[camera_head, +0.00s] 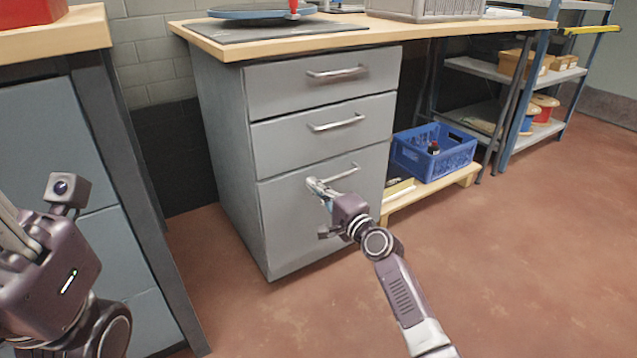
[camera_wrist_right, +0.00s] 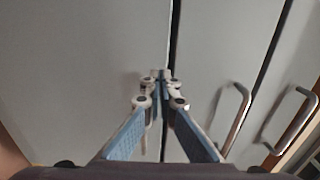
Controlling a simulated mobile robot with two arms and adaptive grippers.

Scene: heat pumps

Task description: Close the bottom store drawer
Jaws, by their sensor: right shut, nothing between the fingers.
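The bottom store drawer (camera_head: 300,220) is the tall lowest front of a grey cabinet. Its front looks flush or nearly flush with the drawers above; I cannot tell if a small gap remains. Its bar handle (camera_head: 345,171) shows just beyond my right gripper (camera_head: 316,186). That gripper is shut and empty, its tips at the drawer's upper front near the handle's left end; contact is unclear. In the right wrist view, the shut fingertips (camera_wrist_right: 160,76) are in front of the grey drawer front (camera_wrist_right: 80,70). My left gripper (camera_head: 15,230) is at the left edge, its fingers partly cut off.
The middle drawer (camera_head: 290,135) and top drawer (camera_head: 290,80) look shut. A wooden worktop (camera_head: 300,42) covers the cabinet. A blue crate (camera_head: 432,160) stands on a low wooden pallet to the right. Another bench (camera_head: 70,150) stands at left. The red floor at right is clear.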

